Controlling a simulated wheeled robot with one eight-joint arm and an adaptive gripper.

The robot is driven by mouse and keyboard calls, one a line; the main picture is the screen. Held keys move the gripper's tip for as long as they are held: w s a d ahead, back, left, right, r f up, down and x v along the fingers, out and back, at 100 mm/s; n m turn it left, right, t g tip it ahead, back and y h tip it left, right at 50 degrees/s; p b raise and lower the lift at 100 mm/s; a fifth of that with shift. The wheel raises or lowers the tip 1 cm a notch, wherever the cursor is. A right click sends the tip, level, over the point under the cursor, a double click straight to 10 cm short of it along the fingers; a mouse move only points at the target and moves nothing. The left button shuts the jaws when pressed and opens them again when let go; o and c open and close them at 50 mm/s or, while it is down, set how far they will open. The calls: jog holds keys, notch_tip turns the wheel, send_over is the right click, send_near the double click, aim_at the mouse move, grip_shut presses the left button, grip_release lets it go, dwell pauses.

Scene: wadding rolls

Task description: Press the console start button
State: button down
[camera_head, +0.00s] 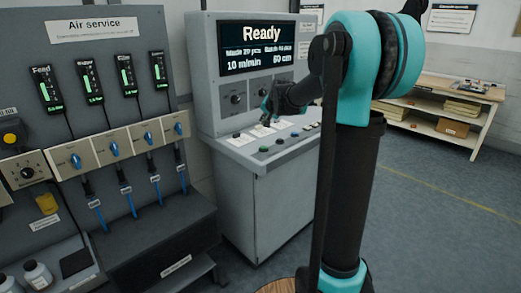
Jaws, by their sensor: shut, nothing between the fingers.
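The grey console (255,195) stands in the middle, its screen (255,47) reading "Ready". Its sloped desk carries several small buttons. A green button (263,149) sits near the desk's front edge, with darker buttons to its right. Their labels are too small to read, so I cannot tell for certain which is the start button. My gripper (267,118) is shut and empty, pointing down at the desk, behind the green button in the picture. I cannot tell whether its tips touch the desk. My arm hides the console's right side.
The air service panel (105,25) with gauges, blue valves and hoses stands close on the left. Bottles (38,275) sit at lower left. A wooden shelf bench (440,110) stands at the back right. The grey floor (430,220) on the right is clear.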

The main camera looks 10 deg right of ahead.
aim_at(264, 148)
jog(key=shift+f, duration=0.1)
jog(key=shift+f, duration=4.35)
jog(key=shift+f, duration=0.1)
jog(key=shift+f, duration=0.3)
jog(key=shift+f, duration=0.45)
jog(key=shift+r, duration=0.85)
